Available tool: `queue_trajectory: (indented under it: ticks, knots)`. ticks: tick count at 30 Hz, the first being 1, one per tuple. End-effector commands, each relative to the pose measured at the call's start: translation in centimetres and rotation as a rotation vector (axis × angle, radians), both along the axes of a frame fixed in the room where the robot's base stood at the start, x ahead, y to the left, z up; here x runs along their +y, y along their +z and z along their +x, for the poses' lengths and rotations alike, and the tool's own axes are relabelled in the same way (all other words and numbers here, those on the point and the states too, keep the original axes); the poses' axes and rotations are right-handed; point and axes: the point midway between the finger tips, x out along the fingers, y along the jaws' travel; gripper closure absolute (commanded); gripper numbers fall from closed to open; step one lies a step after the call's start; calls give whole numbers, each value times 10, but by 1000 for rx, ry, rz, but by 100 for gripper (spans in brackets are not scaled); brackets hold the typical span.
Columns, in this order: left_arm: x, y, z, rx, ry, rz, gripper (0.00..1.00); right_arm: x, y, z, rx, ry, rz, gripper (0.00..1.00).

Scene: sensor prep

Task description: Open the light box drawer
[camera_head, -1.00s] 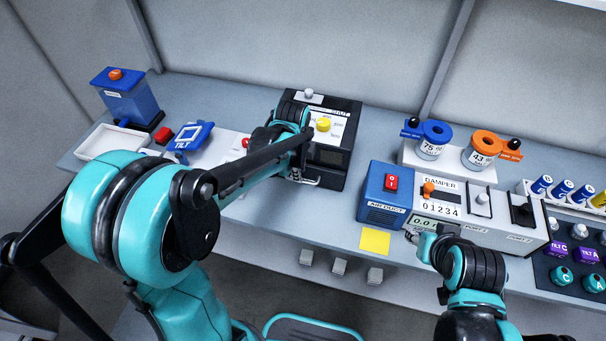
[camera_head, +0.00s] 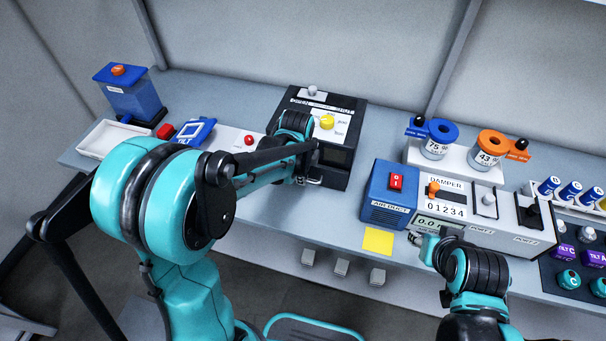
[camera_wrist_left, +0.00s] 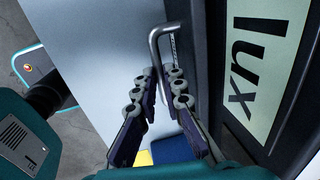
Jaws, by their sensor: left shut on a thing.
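The light box (camera_head: 346,108) is a black case with a pale top panel, a yellow knob and a dark window, standing at the back middle of the bench. Its metal drawer handle (camera_wrist_left: 154,44) shows in the left wrist view, beside a pale green label reading LUX. My left gripper (camera_wrist_left: 161,76) is shut on this handle, with its fingertips either side of the bar. In the head view my left gripper (camera_head: 308,172) is at the box's front, largely hidden by its arm. I see no clear drawer gap. My right gripper (camera_head: 430,243) hangs before the damper unit; its fingers are unclear.
A blue air duct box (camera_head: 393,194) and the damper unit (camera_head: 478,210) stand right of the light box. A yellow square (camera_head: 378,241) lies near the front edge. A blue tilt device (camera_head: 196,131) and a white tray (camera_head: 100,140) are at left.

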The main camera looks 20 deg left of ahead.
Motion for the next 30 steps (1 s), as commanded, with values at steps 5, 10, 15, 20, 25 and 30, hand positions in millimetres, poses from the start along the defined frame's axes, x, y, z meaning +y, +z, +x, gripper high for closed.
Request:
queue_trajectory:
  ticks: [5, 10, 15, 20, 25, 30]
  knots:
    - [1, 2, -43, 2, 0, 0, 100, 0, 5, 0, 0, 0, 0, 60]
    - [3, 2, -94, 2, -1, 0, 100, 0, 12, 0, 0, 0, 0, 60]
    - [4, 2, -130, 2, -1, 0, 100, 0, 18, 0, 0, 0, 0, 60]
    - [5, 1, -143, 1, -1, 0, 100, 0, 19, 0, 0, 0, 0, 60]
    - [5, 0, -143, 1, -1, 1, 100, 0, 19, 0, 0, 0, 0, 60]
    - [5, 0, -142, 0, -1, 1, 81, 0, 19, 0, 0, 0, 0, 60]
